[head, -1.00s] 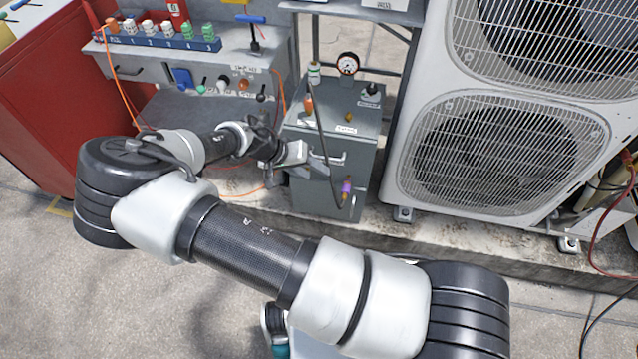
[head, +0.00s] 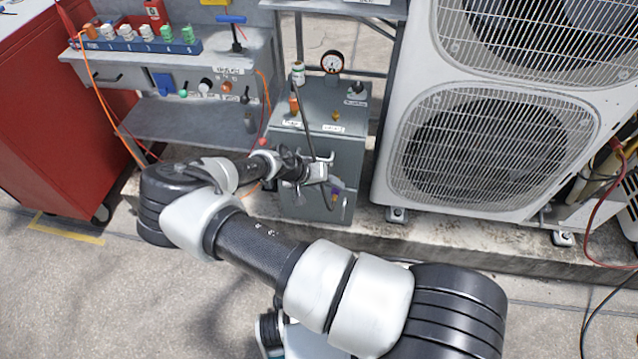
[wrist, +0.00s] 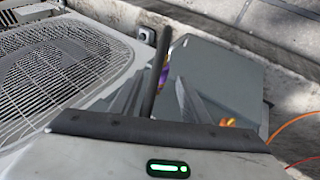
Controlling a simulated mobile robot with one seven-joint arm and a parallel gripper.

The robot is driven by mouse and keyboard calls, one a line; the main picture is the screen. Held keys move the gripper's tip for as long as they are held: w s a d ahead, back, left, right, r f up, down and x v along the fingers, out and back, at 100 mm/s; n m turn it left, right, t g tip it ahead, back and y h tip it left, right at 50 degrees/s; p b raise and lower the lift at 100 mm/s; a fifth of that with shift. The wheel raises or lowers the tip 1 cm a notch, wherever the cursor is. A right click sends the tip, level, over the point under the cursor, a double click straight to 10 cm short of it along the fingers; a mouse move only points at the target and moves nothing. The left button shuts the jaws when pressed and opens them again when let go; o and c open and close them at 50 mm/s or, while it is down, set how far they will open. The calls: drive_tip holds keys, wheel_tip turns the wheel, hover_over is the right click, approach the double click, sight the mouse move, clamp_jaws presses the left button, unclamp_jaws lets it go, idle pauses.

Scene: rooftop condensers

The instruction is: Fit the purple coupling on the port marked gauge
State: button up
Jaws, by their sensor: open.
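The purple coupling (head: 335,192) is at the low end of a dark hose (head: 307,125) that hangs down the front of a grey cabinet (head: 290,207). My gripper (head: 322,172) is open beside the hose, just above the coupling, and partly covers it. In the wrist view the hose (wrist: 161,62) runs between the spread fingers (wrist: 158,98), and a sliver of the purple coupling (wrist: 164,77) shows behind it. The cabinet top has a brass fitting (head: 336,116) and an orange-and-brass fitting (head: 294,104), with white labels too small to read. A round dial (head: 332,62) stands at its back.
A large condenser unit (head: 490,150) stands close on the right. A grey bench (head: 190,122) with a blue rack of several fittings (head: 140,46) is at the left, beside a red cabinet (head: 50,120). Orange cables hang from the bench.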

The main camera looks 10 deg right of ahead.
drive_tip(key=shift+x, duration=1.1)
clamp_jaws()
drive_tip(key=shift+s+a, duration=0.1)
drive_tip(key=shift+s, duration=0.15)
drive_tip(key=shift+s+a+p, duration=0.2)
drive_tip(key=shift+s, duration=0.5)
drive_tip(key=shift+s+a+p, duration=0.2)
drive_tip(key=shift+s+a, duration=0.05)
drive_tip(key=shift+s, duration=0.45)
drive_tip(key=shift+s+a+p, duration=0.2)
drive_tip(key=shift+s, duration=0.5)
